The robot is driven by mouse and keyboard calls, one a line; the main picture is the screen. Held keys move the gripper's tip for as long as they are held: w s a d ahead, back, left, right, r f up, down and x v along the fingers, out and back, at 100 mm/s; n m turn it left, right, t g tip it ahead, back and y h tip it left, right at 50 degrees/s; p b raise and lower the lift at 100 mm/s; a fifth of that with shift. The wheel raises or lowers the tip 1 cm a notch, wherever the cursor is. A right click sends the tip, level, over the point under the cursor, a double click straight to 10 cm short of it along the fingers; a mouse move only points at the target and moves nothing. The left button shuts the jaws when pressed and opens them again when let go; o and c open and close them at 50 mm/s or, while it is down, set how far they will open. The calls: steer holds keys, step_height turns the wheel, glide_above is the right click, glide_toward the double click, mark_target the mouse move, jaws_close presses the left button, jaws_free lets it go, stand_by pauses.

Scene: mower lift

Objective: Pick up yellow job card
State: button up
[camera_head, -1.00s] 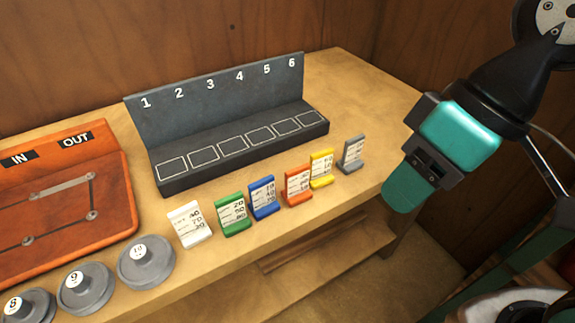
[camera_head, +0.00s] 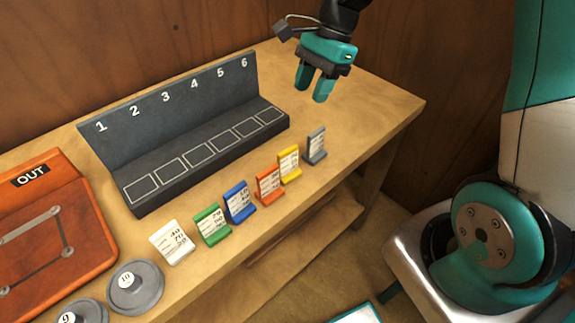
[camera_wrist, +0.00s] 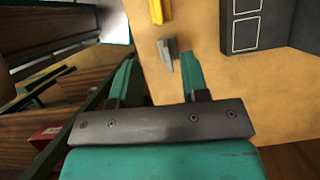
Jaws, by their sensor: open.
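The yellow job card (camera_head: 289,166) stands upright on the bench, between the orange card (camera_head: 268,186) and the grey card (camera_head: 315,146). My gripper (camera_head: 313,92) is open and empty, above the bench behind the grey card, pointing down, beyond the right end of the numbered rack. In the wrist view my gripper (camera_wrist: 156,75) shows both teal fingers spread apart. There the grey card (camera_wrist: 168,54) appears between the fingertips' directions, near the right finger, and the yellow card (camera_wrist: 160,11) is cut off at the top edge.
A dark rack (camera_head: 190,120) with slots numbered 1 to 6 stands behind the cards. Blue (camera_head: 239,203), green (camera_head: 212,225) and white (camera_head: 172,243) cards continue the row leftward. Grey round weights (camera_head: 135,288) and an orange board (camera_head: 50,230) lie at left. The bench's right end is clear.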

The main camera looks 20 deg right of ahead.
mark_target(289, 150)
steer(key=p+x, duration=0.1)
steer(key=x, duration=1.1)
steer(key=shift+s+p+x, duration=0.15)
steer(key=shift+p+x, duration=0.2)
steer(key=shift+x, duration=1)
steer(key=shift+s+p+x, duration=0.1)
steer(key=shift+p+x, duration=0.2)
steer(key=shift+x, duration=1.05)
steer(key=shift+a+r, duration=0.1)
steer(key=shift+a, duration=0.1)
steer(key=shift+c, duration=0.4)
jaws_close()
